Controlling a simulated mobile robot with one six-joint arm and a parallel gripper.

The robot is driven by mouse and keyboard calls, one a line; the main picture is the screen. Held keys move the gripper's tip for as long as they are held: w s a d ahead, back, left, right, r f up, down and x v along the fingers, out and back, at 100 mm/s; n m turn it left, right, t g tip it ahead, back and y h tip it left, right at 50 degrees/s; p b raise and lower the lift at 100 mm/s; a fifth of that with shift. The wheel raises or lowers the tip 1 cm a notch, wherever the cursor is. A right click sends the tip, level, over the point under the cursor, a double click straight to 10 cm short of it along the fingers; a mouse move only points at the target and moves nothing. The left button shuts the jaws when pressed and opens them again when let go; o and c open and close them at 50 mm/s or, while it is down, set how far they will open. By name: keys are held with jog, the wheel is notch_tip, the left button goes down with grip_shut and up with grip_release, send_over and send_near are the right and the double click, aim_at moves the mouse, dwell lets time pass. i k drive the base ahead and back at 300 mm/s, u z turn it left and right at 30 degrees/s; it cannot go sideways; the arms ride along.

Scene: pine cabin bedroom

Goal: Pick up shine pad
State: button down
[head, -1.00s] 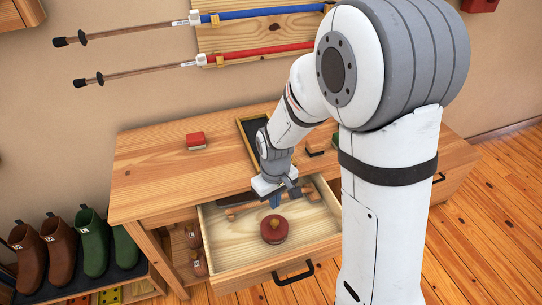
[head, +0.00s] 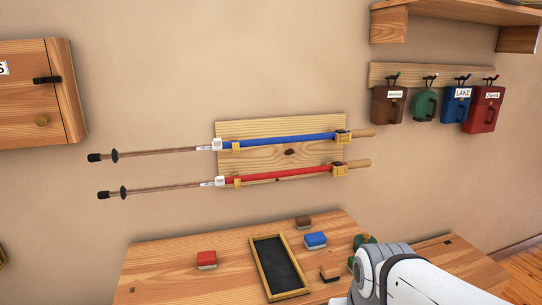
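No label marks the shine pad, so I cannot tell which thing it is. On the wooden bench top (head: 185,290) lie several small two-tone blocks: a red one (head: 206,259) at the left, a blue one (head: 316,240), a brown one (head: 303,222) behind it and a tan-and-black one (head: 331,271) in front. A green rounded thing (head: 361,240) is partly hidden behind my arm at the right. The open drawer and the round red knobbed thing seen in it earlier are out of frame. My gripper is out of frame too; only a piece of my arm shows at bottom right.
A black tray with a yellowish wooden frame (head: 258,269) lies mid-bench. Blue and red poles hang on a wall board (head: 283,157). A hook rail (head: 390,76) holds several coloured containers, and a wooden cabinet (head: 36,98) is at left.

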aim_at(206, 260)
jog(key=k, duration=1.2)
jog(key=u, duration=0.55)
jog(key=i, duration=1)
jog(key=u, duration=0.6)
jog(key=i, duration=0.55)
jog(key=z, duration=0.05)
